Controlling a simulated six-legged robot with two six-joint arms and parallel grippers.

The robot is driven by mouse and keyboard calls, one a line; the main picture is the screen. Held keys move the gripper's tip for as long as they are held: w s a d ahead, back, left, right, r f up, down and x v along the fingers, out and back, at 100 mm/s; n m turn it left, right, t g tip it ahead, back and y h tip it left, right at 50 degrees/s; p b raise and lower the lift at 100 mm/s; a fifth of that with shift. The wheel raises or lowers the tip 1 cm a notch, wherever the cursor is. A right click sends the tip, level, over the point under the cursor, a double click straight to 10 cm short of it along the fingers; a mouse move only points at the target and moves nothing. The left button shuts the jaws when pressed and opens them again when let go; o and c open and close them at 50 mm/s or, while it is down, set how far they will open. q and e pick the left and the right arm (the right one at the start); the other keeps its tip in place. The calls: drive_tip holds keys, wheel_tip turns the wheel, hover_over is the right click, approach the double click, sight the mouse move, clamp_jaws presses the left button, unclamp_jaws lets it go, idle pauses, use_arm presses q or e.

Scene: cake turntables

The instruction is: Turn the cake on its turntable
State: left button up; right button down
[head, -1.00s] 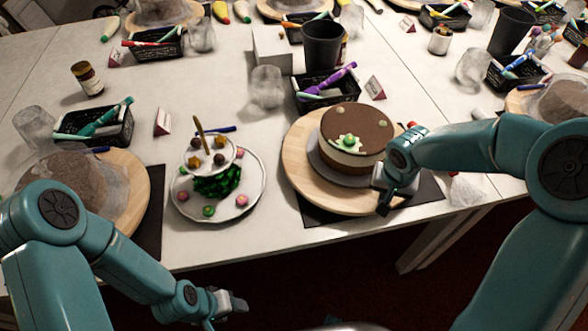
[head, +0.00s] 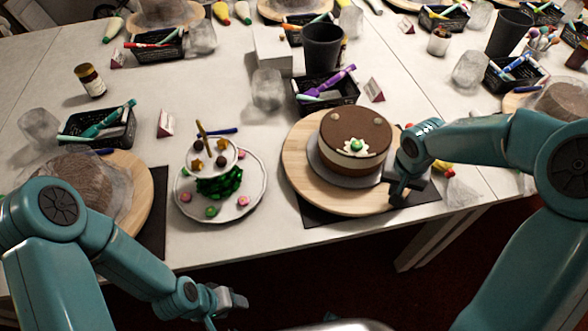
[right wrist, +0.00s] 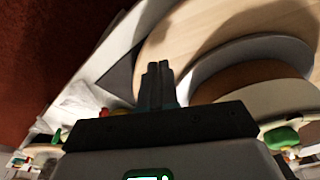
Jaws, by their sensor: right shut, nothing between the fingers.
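The cake (head: 350,148), with a brown top, a pale band and a green-and-white decoration at its front, sits on a grey disc on a round wooden turntable (head: 300,182). The cake also shows in the right wrist view (right wrist: 290,103), partly cut off. My right gripper (head: 397,196) is at the turntable's right edge, to the right of the cake. Its fingers (right wrist: 157,82) are together and empty in the right wrist view. Whether they touch the turntable is unclear. My left gripper (head: 238,300) is low in front of the table, away from the cake; its finger gap is not clear.
A white plate (head: 255,205) with a green treat and small sweets stands left of the turntable. Another cake on a wooden board (head: 143,190) is farther left. A black basket of pens (head: 330,105) and a dark cup (head: 322,45) stand behind the cake.

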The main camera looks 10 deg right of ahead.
drive_tip(key=shift+f, duration=0.1)
drive_tip(key=shift+a+f+b, duration=0.2)
drive_tip(key=shift+a+b, duration=0.1)
drive_tip(key=shift+b, duration=0.1)
drive_tip(key=a+b, duration=0.1)
drive_tip(key=a, duration=0.1)
drive_tip(key=s+a+b, duration=0.1)
drive_tip(key=a+b, duration=0.1)
drive_tip(key=a, duration=0.1)
drive_tip(key=a+b, duration=0.1)
drive_tip(key=a, duration=0.2)
drive_tip(key=shift+s+a+b, duration=0.15)
drive_tip(key=shift+s+b, duration=0.15)
drive_tip(key=shift+a+r, duration=0.1)
drive_tip(key=shift+a, duration=0.25)
drive_tip(key=w+a, duration=0.1)
drive_tip(key=a, duration=0.1)
drive_tip(key=w+a, duration=0.2)
drive_tip(key=a, duration=0.1)
drive_tip(key=w+a, duration=0.2)
drive_tip(key=a, duration=0.1)
drive_tip(key=shift+w+r, duration=0.1)
drive_tip(key=shift+w, duration=0.05)
drive_tip(key=shift+a, duration=0.15)
drive_tip(key=shift+w, duration=0.1)
drive_tip(key=shift+f+b, duration=0.2)
drive_tip(key=shift+b, duration=0.25)
